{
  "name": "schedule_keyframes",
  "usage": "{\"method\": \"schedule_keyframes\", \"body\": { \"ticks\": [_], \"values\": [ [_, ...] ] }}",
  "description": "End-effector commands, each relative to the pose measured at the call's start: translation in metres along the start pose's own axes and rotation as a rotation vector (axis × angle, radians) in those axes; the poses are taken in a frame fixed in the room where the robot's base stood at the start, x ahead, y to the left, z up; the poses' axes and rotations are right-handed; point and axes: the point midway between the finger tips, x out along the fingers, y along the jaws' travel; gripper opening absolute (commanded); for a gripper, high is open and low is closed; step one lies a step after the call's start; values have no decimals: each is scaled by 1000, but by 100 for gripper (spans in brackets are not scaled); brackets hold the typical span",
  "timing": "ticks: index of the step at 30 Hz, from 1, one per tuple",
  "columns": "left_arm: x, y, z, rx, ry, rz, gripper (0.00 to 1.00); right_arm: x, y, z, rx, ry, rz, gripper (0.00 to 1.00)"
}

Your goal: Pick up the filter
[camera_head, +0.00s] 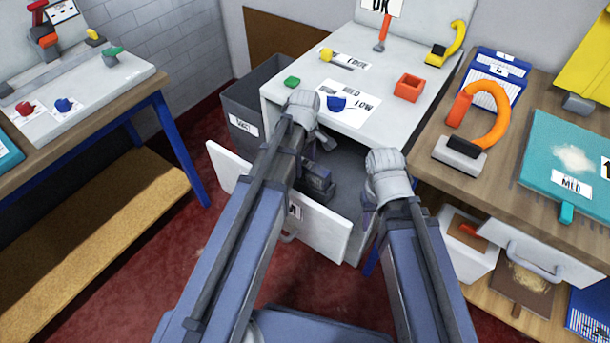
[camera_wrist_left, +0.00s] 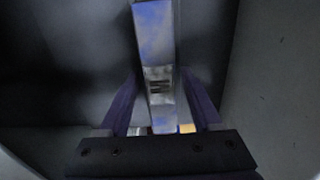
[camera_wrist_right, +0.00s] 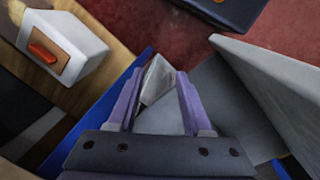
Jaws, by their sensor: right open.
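A narrow blue-and-white upright thing, perhaps the filter (camera_wrist_left: 155,50), stands between the fingers of my left gripper (camera_wrist_left: 160,78) in the left wrist view. In the head view, my left gripper (camera_head: 318,190) reaches down into the open grey space behind the white drawer front (camera_head: 322,232), and the filter is hidden there. My right gripper (camera_wrist_right: 160,75) is open. A pale grey wedge-shaped surface shows between its fingers; I cannot tell what it is.
The white cabinet top (camera_head: 285,98) holds an orange box (camera_head: 408,88) and small coloured pieces. A grey bin (camera_head: 250,105) stands left of it. The wooden bench at right has an orange-handled tool (camera_head: 485,105) and a teal mat (camera_head: 550,135). Red floor is clear at left.

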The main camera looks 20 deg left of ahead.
Motion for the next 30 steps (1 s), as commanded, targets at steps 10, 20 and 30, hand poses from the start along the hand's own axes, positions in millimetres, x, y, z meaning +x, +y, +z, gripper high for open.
{"method": "schedule_keyframes", "body": {
  "ticks": [10, 20, 30],
  "values": [
    [0, 0, 0, 0, 0, 0, 25, 0, 0, 0, 0, 0, 0, 50],
    [0, 0, 0, 0, 0, 0, 0, 0, 0, 0, 0, 0, 0, 50],
    [0, 0, 0, 0, 0, 0, 0, 0, 0, 0, 0, 0, 0, 50]
  ]
}}
